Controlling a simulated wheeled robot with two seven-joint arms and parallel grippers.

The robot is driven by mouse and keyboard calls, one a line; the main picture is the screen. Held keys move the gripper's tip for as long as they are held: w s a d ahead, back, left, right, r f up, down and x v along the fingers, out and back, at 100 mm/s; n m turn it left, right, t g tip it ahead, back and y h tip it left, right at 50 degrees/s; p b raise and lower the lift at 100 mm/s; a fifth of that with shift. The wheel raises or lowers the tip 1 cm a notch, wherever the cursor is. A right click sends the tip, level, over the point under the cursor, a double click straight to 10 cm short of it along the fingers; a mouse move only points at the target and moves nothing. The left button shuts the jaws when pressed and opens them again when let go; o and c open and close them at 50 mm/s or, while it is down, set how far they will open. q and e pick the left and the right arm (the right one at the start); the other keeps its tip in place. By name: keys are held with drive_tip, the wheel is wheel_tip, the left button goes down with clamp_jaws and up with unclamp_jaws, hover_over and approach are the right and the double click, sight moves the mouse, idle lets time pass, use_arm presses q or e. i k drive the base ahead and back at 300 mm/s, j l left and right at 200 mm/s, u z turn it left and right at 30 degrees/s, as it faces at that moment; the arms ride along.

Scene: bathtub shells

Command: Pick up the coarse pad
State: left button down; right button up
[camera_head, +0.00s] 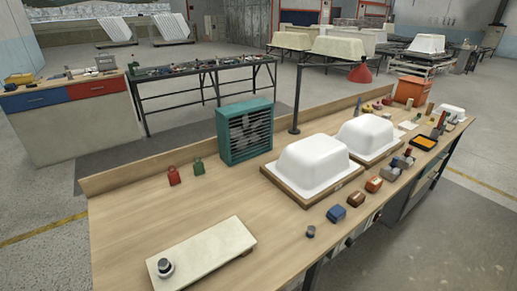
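Several small block-shaped pads lie in a row along the right edge of the wooden workbench (190,200). They include a blue block (336,214), a brown block (355,199), an orange-red block (374,184) and a grey-brown block (390,173). I cannot tell from the picture which of them is the coarse pad. They lie apart from each other, beside two white tub shells, a nearer one (312,160) and a farther one (366,135), on wooden boards. Neither of my grippers is in view.
A pale board (205,250) with a metal knob lies in front. An orange bin (411,91) stands far right.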

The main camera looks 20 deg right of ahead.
sight(357, 198)
drive_tip(key=z, duration=1.5)
